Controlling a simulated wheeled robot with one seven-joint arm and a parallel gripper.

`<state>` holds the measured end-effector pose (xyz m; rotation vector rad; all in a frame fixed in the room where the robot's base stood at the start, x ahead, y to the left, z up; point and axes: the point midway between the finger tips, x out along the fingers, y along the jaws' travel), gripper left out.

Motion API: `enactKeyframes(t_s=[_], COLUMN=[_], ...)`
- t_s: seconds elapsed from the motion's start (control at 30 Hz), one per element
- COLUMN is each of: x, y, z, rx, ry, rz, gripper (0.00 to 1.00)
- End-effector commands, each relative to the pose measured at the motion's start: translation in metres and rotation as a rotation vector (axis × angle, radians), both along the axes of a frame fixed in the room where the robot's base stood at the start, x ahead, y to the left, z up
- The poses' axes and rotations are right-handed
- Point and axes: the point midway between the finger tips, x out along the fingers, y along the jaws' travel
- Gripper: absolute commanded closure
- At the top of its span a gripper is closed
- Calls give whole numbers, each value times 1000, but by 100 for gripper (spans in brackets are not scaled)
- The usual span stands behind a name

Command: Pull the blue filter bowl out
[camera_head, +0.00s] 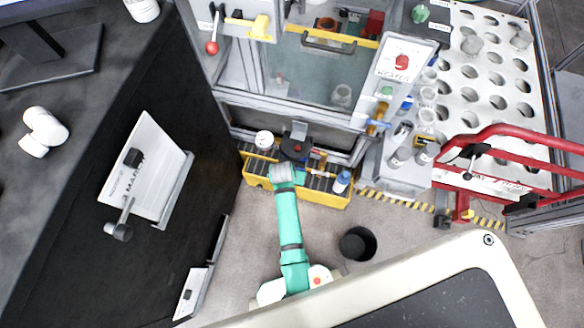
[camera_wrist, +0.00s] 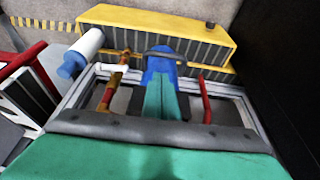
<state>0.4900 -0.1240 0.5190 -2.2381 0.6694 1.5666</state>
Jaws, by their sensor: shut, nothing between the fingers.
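My gripper (camera_wrist: 160,85) shows from behind in the wrist view, its two teal fingers pressed together with nothing between them. A blue rounded piece (camera_wrist: 160,60), perhaps the filter bowl, shows just beyond the fingertips, with a dark curved bar across it. I cannot tell whether the fingers touch it. In the head view my gripper (camera_head: 296,145) is over the yellow-edged tray (camera_head: 333,199), at the foot of the gantry cabinet, and hides what is under it. A white bottle with a blue end (camera_wrist: 80,52) lies left of the fingers; it also shows in the head view (camera_head: 342,182).
A brown rod-like part (camera_wrist: 112,85) and a red bar (camera_wrist: 207,100) flank the fingers. A white jar (camera_head: 264,139) stands left of my gripper. A red rail (camera_head: 500,135) is at the right, a black bin (camera_head: 357,244) on open floor.

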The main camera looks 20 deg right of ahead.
Motion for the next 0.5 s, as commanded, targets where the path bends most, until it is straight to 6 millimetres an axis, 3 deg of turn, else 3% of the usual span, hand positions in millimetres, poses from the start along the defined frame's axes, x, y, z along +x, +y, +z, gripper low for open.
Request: enactKeyframes(t_s=[0.5], x=[22], y=[-14], z=[-70], rx=[0], ry=[0], rz=[1], gripper=[100])
